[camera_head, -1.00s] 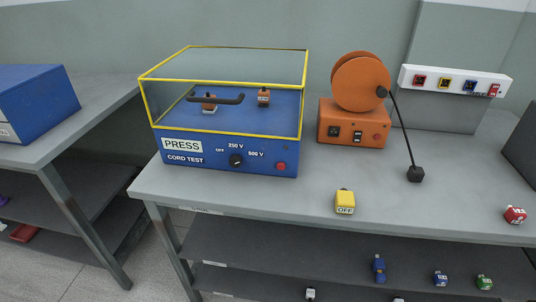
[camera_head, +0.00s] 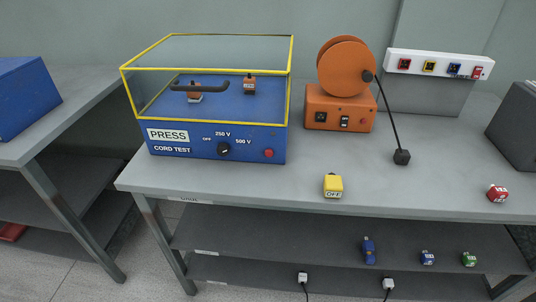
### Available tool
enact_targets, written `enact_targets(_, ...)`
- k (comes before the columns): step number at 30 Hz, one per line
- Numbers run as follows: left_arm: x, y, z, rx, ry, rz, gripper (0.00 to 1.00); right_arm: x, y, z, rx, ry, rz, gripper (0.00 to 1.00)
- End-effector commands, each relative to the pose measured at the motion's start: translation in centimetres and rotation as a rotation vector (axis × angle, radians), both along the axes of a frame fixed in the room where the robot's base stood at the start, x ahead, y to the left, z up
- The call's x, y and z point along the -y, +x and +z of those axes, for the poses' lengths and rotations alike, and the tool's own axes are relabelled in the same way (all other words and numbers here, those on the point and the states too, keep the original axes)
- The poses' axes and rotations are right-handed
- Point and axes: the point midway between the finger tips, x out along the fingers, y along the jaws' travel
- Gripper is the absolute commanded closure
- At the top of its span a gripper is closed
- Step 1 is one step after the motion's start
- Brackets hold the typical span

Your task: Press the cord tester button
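The cord tester (camera_head: 200,134) is a blue box on the grey bench, with a clear yellow-edged cover (camera_head: 215,50) over its top and a dark handle (camera_head: 200,86) at the cover's front. Its front panel carries a "PRESS" label (camera_head: 168,135), "CORD TEST" lettering, a black knob (camera_head: 224,149) with OFF, 250 V and 500 V marks, and a red button (camera_head: 268,154) at the lower right. Two orange-and-white pieces (camera_head: 249,85) show under the cover. Neither gripper is in view.
The grey bench (camera_head: 265,189) holds an orange cord reel (camera_head: 341,85) with a black plug (camera_head: 402,157), a yellow "OFF" block (camera_head: 333,185) and a red block (camera_head: 497,193). A socket strip (camera_head: 432,66) stands behind. Small plugs lie on the lower shelf. The bench front is mostly clear.

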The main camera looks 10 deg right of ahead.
Motion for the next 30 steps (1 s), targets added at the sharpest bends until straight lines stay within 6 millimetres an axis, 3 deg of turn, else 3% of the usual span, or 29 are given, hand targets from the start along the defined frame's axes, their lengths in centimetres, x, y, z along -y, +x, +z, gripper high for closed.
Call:
enact_targets(3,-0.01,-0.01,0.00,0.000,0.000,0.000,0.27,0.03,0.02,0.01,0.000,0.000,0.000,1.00)
enact_targets(30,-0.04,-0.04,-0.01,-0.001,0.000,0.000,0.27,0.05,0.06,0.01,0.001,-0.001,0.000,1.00)
